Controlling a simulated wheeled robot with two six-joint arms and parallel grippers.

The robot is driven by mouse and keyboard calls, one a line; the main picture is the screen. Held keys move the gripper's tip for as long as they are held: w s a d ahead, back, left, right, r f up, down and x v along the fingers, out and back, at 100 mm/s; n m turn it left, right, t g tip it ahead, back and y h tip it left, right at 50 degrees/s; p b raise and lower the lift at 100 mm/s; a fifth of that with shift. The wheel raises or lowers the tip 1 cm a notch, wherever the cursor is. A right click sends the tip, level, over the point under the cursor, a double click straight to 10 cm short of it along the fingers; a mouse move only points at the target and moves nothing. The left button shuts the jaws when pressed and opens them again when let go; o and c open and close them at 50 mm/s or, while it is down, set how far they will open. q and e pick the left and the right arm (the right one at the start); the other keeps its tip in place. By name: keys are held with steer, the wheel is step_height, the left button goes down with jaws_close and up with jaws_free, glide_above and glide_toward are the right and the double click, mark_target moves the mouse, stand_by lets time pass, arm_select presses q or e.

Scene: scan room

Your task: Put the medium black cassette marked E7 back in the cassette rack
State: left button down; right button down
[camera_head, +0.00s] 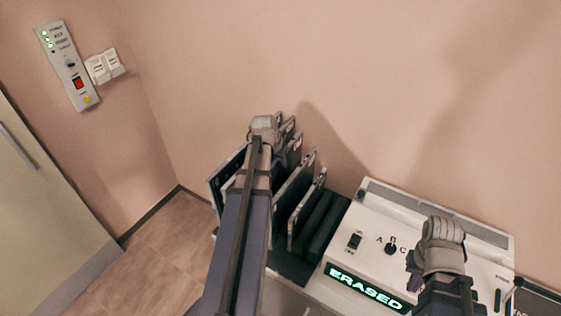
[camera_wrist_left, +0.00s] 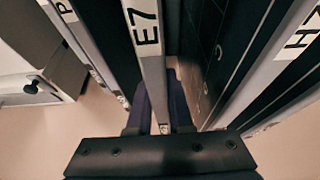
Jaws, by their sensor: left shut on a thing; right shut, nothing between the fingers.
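The black cassette marked E7 (camera_wrist_left: 146,38) stands edge-on in the left wrist view, with a pale labelled edge. My left gripper (camera_wrist_left: 158,103) is shut on that edge, one finger on each side. In the head view my left gripper (camera_head: 264,130) is over the cassette rack (camera_head: 291,268), and my arm hides much of the rack and the held cassette. E7 is between neighbouring cassettes; its lower end is hidden, so I cannot tell how deep it sits. My right gripper (camera_head: 440,250) is shut and empty, above the white machine's right part.
A cassette marked H7 (camera_wrist_left: 298,42) is close on the right of E7, and one marked P (camera_wrist_left: 66,12) is on the left. The white machine (camera_head: 330,290) beside the rack shows a green ERASED display (camera_head: 366,289). A wall is close behind the rack.

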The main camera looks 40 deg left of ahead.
mark_target(275, 159)
arm_select(q)
steer(key=shift+f+b, duration=2.05)
steer(key=shift+f, duration=0.1)
steer(key=shift+f, duration=0.1)
steer(key=c, duration=0.7)
jaws_free()
steer(key=shift+c, duration=0.2)
steer(key=p+v, duration=0.7)
steer(key=v, duration=0.1)
